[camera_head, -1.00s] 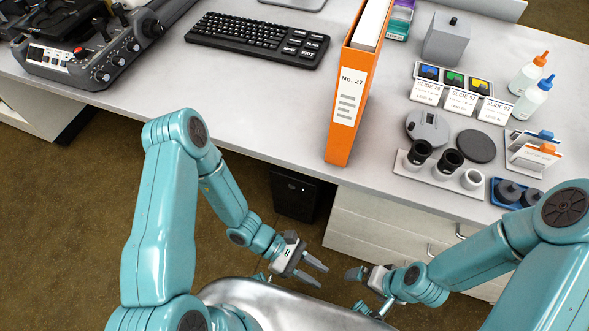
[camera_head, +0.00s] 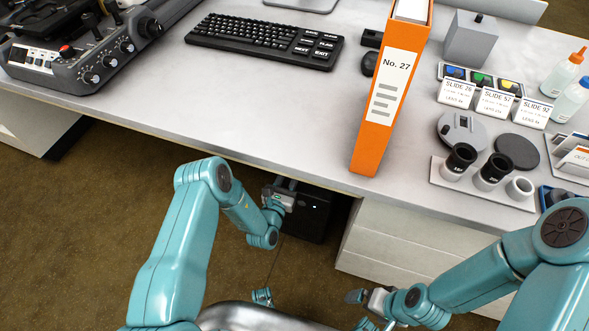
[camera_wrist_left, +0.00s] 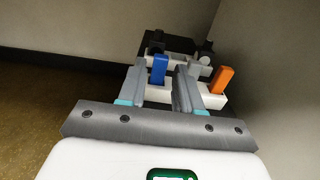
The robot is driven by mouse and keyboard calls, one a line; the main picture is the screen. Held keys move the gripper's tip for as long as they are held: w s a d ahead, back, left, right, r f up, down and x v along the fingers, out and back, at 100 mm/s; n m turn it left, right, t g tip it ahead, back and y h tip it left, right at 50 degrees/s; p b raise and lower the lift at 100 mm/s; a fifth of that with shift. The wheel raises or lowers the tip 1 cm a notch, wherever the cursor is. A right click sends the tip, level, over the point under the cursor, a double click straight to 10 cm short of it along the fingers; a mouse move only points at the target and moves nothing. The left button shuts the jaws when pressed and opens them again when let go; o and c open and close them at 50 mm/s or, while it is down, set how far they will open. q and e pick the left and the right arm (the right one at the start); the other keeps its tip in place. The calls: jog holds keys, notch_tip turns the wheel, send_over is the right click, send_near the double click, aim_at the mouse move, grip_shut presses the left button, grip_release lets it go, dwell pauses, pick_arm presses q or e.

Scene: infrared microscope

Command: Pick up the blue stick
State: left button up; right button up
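The blue stick (camera_wrist_left: 158,69) shows in the left wrist view, standing upright in a pale holder (camera_wrist_left: 157,94). It is in line with the gap between my left gripper's fingers (camera_wrist_left: 160,86), nearer the left finger. I cannot tell how far beyond the fingertips it is. My left gripper is open and nothing is clamped in it. In the head view my left gripper (camera_head: 285,187) is low at the desk's front edge, above a dark box; the blue stick cannot be made out there. My right gripper (camera_head: 366,297) is low at the front, its opening unclear.
An orange stick (camera_wrist_left: 222,81) stands right of the blue one, with dark and grey pieces behind. A wall rises close on the right. In the head view the dark box (camera_head: 312,224) sits under the desk (camera_head: 250,110); an orange binder (camera_head: 392,90) stands at the desk edge.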

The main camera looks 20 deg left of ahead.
pick_arm(q)
jog(key=shift+w, duration=1)
jog(key=w+b, duration=0.1)
jog(key=w, duration=0.1)
jog(key=w+b, duration=0.1)
jog(key=w, duration=0.1)
jog(key=shift+w+d, duration=0.2)
jog(key=shift+w, duration=0.05)
jog(key=shift+w+r, duration=0.1)
jog(key=shift+w, duration=0.35)
grip_shut()
